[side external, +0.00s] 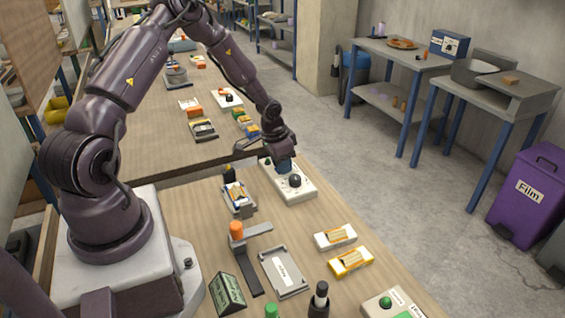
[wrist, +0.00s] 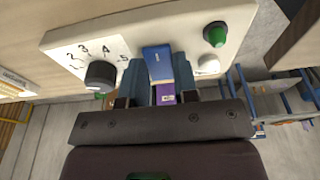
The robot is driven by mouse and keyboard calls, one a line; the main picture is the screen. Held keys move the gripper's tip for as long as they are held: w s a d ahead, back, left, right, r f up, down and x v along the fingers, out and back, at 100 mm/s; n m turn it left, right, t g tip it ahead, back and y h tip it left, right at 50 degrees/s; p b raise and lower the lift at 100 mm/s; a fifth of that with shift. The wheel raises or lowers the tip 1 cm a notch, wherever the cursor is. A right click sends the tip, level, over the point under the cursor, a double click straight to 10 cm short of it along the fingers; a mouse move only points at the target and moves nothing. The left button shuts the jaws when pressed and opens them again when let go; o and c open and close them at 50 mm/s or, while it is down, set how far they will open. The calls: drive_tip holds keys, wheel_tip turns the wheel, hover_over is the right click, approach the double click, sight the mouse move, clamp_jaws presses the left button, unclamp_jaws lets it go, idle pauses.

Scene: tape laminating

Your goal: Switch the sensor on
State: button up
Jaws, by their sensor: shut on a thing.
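The sensor box (side external: 307,192) is a white panel on the near bench, with my gripper (side external: 285,168) down at its far part. In the wrist view the white panel (wrist: 62,42) carries a black knob (wrist: 101,76) beside printed numbers, a green button (wrist: 215,34) and a pale round button (wrist: 208,65). A bright blue switch piece (wrist: 157,62) with a small white mark stands between the slate-blue fingers of my gripper (wrist: 164,72), which is shut on it. The fingers hide its lower part, and I cannot tell its switch position.
A holder with blue and white parts (side external: 238,197) stands left of the box. An orange-topped post (side external: 237,230), a grey tray (side external: 284,272) and white and yellow packs (side external: 351,262) lie nearer the camera. A purple film bin (side external: 527,200) stands on the floor at right.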

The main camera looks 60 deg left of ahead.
sight(273, 174)
drive_tip(key=o, duration=0.9)
drive_tip(key=r, duration=0.4)
drive_tip(key=s+r, duration=0.1)
drive_tip(key=r, duration=0.3)
drive_tip(key=s+r, duration=0.1)
drive_tip(key=r, duration=0.3)
drive_tip(key=shift+s+r, duration=0.25)
drive_tip(key=shift+r, duration=0.15)
drive_tip(key=s+d+r+t, duration=0.1)
drive_tip(key=s+d+r, duration=0.4)
drive_tip(key=d+r, duration=0.1)
drive_tip(key=s+d+r+t, duration=0.1)
drive_tip(key=s+d+r, duration=0.5)
drive_tip(key=d+r, duration=0.1)
drive_tip(key=s+d+r+t, duration=0.1)
drive_tip(key=s+d+r, duration=0.5)
drive_tip(key=d, duration=0.2)
drive_tip(key=shift+s+r, duration=0.1)
drive_tip(key=shift+r, duration=0.15)
